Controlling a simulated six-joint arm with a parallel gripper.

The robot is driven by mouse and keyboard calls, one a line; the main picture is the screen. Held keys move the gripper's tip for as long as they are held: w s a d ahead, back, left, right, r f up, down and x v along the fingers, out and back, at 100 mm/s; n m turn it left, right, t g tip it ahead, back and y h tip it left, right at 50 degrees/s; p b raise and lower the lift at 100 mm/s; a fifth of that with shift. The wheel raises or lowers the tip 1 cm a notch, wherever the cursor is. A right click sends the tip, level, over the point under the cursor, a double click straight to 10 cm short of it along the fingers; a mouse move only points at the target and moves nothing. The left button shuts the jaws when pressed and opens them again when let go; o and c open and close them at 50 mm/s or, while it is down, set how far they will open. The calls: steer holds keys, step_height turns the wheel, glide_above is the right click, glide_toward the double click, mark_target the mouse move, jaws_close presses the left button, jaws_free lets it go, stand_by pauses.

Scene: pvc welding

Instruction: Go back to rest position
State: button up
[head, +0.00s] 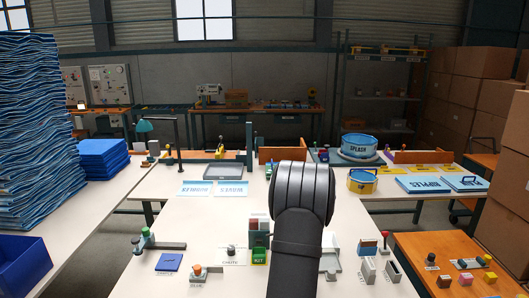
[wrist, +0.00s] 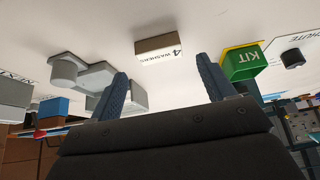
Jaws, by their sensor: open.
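My gripper (wrist: 164,88) shows in the wrist view with its two blue-grey fingers spread wide apart. Nothing is between the fingers. In the head view my dark arm rises over the front middle of the white table (head: 215,215), and I cannot make out the fingers there. The wrist view looks upside down. In it a small box marked "4 washers" (wrist: 159,48) stands beyond the gap between the fingers, apart from them. A green kit box (wrist: 241,64) is close beside the right finger, and a grey fixture (wrist: 85,72) is by the left finger.
In the head view, the green kit box (head: 259,257) and a dark-knobbed chute post (head: 231,250) stand left of my arm. Holders (head: 368,270) stand to its right. A tall blue stack (head: 38,120) is at left, cartons (head: 480,100) at right. The table's left middle is fairly clear.

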steer(key=x, duration=0.4)
steer(key=shift+f, duration=0.1)
stand_by(0.3)
